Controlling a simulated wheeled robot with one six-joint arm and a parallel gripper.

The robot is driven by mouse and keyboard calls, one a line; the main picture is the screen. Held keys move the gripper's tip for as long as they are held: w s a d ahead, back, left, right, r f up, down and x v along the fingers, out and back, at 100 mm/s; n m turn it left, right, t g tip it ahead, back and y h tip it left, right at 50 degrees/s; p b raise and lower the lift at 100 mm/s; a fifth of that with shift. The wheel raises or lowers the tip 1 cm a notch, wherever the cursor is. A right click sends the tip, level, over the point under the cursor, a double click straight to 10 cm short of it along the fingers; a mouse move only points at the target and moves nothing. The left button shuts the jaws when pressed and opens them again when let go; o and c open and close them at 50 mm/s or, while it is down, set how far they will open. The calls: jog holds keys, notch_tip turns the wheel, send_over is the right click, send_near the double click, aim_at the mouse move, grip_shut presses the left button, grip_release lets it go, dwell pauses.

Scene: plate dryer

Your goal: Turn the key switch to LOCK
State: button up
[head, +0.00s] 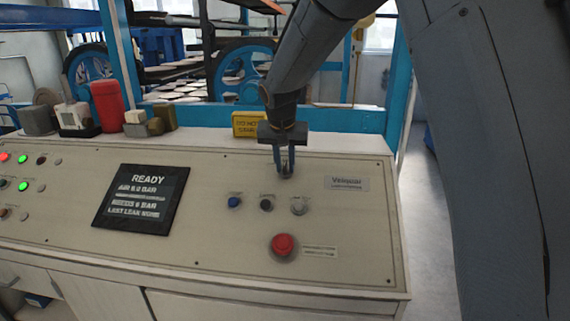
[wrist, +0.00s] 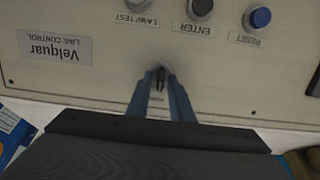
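The key switch (wrist: 158,79) is a small dark key in a round metal collar on the sloped beige panel. In the head view it sits at the panel's upper part, mostly hidden by my fingertips. My gripper (head: 284,165) points down at it with two blue fingers. In the wrist view my gripper (wrist: 161,90) has one finger on each side of the key, with a gap between them, so it looks open around the key. I cannot tell whether either finger touches it. The label by the switch is too small to read.
Blue (head: 234,202), dark (head: 266,205) and grey (head: 298,206) buttons sit just below the switch, with a red mushroom button (head: 283,245) lower. A dark READY screen (head: 140,199) is to the left.

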jog(key=shift+n, duration=0.4)
grip_shut()
jog(key=n, duration=0.3)
jog(key=n+h, duration=0.1)
jog(key=n, duration=0.1)
jog(key=shift+a, duration=0.25)
jog(key=n, duration=0.5)
jog(key=shift+s+a+f+n+h+p, duration=0.1)
jog(key=shift+a+n+h+p, duration=0.1)
jog(key=shift+n+h+p, duration=0.15)
jog(key=o, duration=0.7)
grip_release()
